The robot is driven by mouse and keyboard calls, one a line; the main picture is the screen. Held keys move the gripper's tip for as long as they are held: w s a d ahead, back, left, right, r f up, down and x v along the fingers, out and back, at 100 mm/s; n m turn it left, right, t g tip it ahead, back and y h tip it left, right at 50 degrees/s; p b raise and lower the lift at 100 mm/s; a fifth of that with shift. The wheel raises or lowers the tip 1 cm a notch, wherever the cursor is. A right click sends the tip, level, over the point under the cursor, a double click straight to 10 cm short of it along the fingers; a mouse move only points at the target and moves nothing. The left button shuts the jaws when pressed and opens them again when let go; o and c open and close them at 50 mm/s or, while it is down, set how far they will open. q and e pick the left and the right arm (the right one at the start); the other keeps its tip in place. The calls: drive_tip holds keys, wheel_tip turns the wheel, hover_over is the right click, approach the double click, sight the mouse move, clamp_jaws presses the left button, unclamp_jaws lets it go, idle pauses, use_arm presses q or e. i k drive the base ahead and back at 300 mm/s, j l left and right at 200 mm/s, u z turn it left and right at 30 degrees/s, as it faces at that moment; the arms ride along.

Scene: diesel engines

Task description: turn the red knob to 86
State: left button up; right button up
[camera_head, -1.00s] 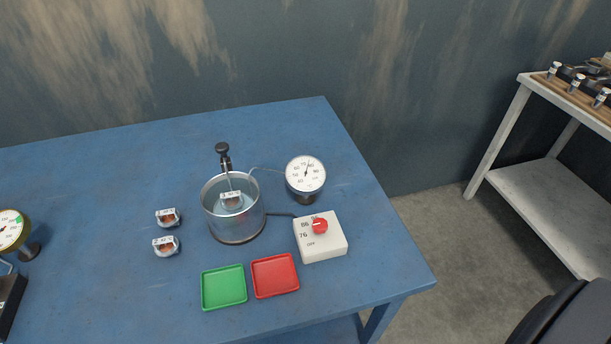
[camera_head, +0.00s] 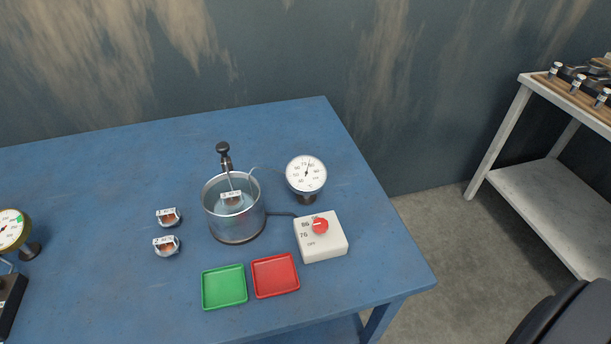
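The red knob (camera_head: 320,226) sits on top of a white control box (camera_head: 322,249) near the right edge of the blue table. Neither of my grippers is in view, and nothing touches the knob.
A metal pot (camera_head: 236,226) of liquid holds a hanging part (camera_head: 231,197). Behind the box stands a round thermometer dial (camera_head: 306,172). A red tray (camera_head: 275,276) and green tray (camera_head: 224,288) lie in front. Two small labelled parts (camera_head: 167,245) sit left on the blue table (camera_head: 110,180).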

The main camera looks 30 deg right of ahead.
sight(320, 225)
drive_tip(key=k+z, duration=0.1)
drive_tip(key=z, duration=0.85)
